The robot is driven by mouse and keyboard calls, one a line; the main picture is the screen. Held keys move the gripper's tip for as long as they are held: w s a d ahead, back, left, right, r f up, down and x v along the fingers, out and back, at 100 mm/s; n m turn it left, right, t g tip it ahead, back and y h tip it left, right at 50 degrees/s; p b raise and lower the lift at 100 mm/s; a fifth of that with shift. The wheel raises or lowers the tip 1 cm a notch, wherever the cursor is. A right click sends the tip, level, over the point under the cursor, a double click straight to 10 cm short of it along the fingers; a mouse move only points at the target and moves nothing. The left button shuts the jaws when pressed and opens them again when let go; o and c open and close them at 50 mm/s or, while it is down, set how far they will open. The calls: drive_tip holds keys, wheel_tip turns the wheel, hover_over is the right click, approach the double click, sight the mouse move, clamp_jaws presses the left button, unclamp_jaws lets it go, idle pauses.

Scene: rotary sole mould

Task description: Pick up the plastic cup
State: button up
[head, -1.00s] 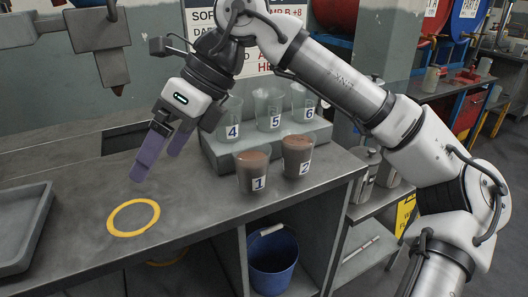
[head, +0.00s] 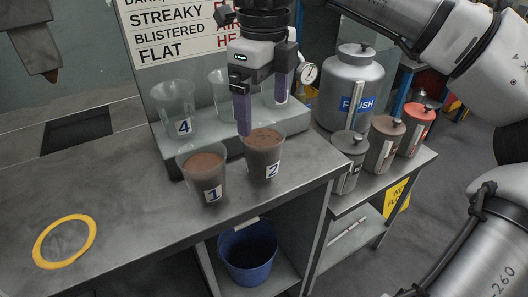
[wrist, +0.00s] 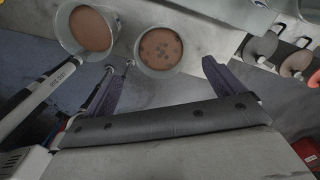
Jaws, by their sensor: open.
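Two clear plastic cups of brown liquid stand near the bench's front edge. Cup 1 (head: 204,175) is on the left and cup 2 (head: 264,155) on the right. In the wrist view, cup 1 (wrist: 90,29) has a smooth brown surface and cup 2 (wrist: 158,48) shows dark spots. My gripper (head: 263,116) is open and empty, with purple fingers pointing down over and just behind cup 2. In the wrist view my gripper (wrist: 163,75) has its fingers spread either side of cup 2's near side. Contact with the rim cannot be told.
Clear cup 4 (head: 175,108) and other clear cups partly hidden by my gripper stand on a grey step (head: 207,124) behind. A yellow ring (head: 64,241) lies on the bench (head: 130,205). A blue bucket (head: 248,262) sits below. A FLUSH tank (head: 350,82) and lidded cans stand right.

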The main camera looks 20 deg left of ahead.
sight(263, 142)
wheel_tip(263, 142, down, 9)
drive_tip(key=shift+w+a+r+p, duration=0.15)
drive_tip(key=shift+p, duration=0.15)
drive_tip(key=c, duration=0.9)
